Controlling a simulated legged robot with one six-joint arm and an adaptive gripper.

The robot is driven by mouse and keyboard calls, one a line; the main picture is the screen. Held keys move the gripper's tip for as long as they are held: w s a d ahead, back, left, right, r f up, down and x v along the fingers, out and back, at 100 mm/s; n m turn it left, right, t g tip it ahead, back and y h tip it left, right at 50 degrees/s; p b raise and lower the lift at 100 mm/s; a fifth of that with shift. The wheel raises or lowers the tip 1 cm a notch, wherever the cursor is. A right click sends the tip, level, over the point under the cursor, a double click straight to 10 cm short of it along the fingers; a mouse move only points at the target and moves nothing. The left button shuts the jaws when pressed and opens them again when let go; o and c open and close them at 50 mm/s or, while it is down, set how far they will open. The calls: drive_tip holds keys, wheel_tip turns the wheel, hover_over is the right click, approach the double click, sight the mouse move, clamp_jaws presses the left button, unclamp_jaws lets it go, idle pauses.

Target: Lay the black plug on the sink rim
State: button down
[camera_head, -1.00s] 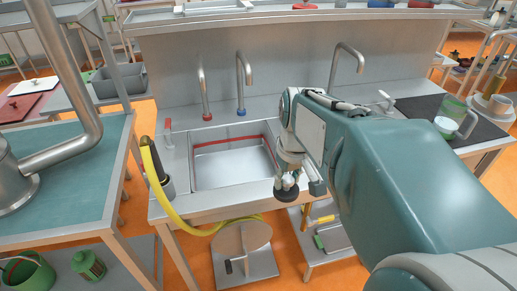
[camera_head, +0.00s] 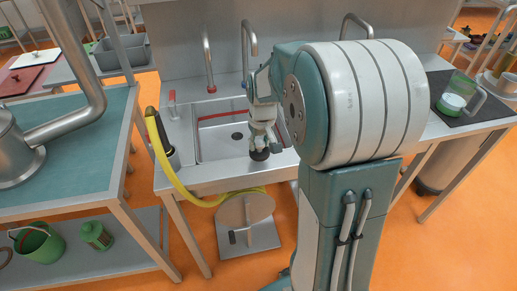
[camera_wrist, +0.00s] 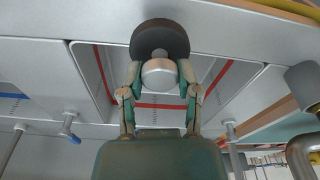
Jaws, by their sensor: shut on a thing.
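The black plug (camera_head: 259,154) is a dark disc with a metal knob (camera_wrist: 159,73) on top. My gripper (camera_head: 263,140) is shut on the knob and points down at the front rim (camera_head: 228,172) of the sink. In the wrist view the plug's disc (camera_wrist: 160,36) lies beyond the fingertips (camera_wrist: 159,78), over the grey rim. I cannot tell whether the disc touches the rim. The sink basin (camera_head: 222,143) is behind the gripper, with a dark drain hole (camera_head: 237,136) and a red line along its wall.
A yellow hose (camera_head: 172,172) with a dark nozzle hangs left of the sink. Several taps, one a curved tap (camera_head: 249,46), stand behind the basin. A mat with a jug (camera_head: 455,98) lies to the right. The rim left of the plug is clear.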

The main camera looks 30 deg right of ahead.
sight(259, 150)
wheel_tip(259, 150, down, 3)
drive_tip(key=shift+w+a+f, duration=0.15)
drive_tip(key=shift+f, duration=0.05)
drive_tip(key=shift+c, duration=1.6)
unclamp_jaws()
drive_tip(key=shift+f, duration=0.1)
